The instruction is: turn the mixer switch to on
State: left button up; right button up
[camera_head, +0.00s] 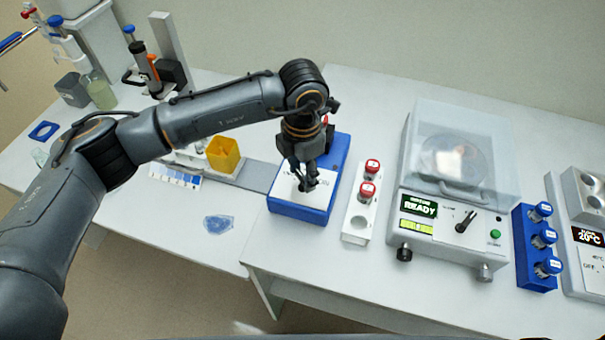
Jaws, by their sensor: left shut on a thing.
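The mixer (285,209) is a blue box with a white top plate, standing near the middle of the benches. My left gripper (305,184) points down onto its top plate and is shut on the mixer switch. The fingers hide most of the switch, so its setting cannot be read. Part of the printed lettering on the plate shows beside the fingers. A bit of red shows behind my wrist at the mixer's back. My right gripper is not in view.
Right of the mixer stands a white rack (356,224) with red-capped vials. Beyond it are a clear-lidded machine (437,246) reading READY and a blue rack (522,247) of blue-capped vials. A yellow container (223,154) stands to the left. A blue translucent piece (219,224) lies on the left bench.

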aim_at(303, 176)
pick_arm(q)
jog(key=m+b, duration=0.2)
jog(key=b, duration=0.1)
jog(key=m+b, duration=0.2)
jog(key=b, duration=0.2)
jog(key=shift+f, duration=0.3)
jog(key=shift+d+r+m+b, duration=0.1)
jog(key=shift+r+m+b, duration=0.2)
jog(key=shift+m+b, duration=0.8)
jog(key=o, duration=1.2)
jog(key=shift+c, duration=0.2)
jog(key=shift+r, duration=0.1)
notch_tip(303, 176, up, 12)
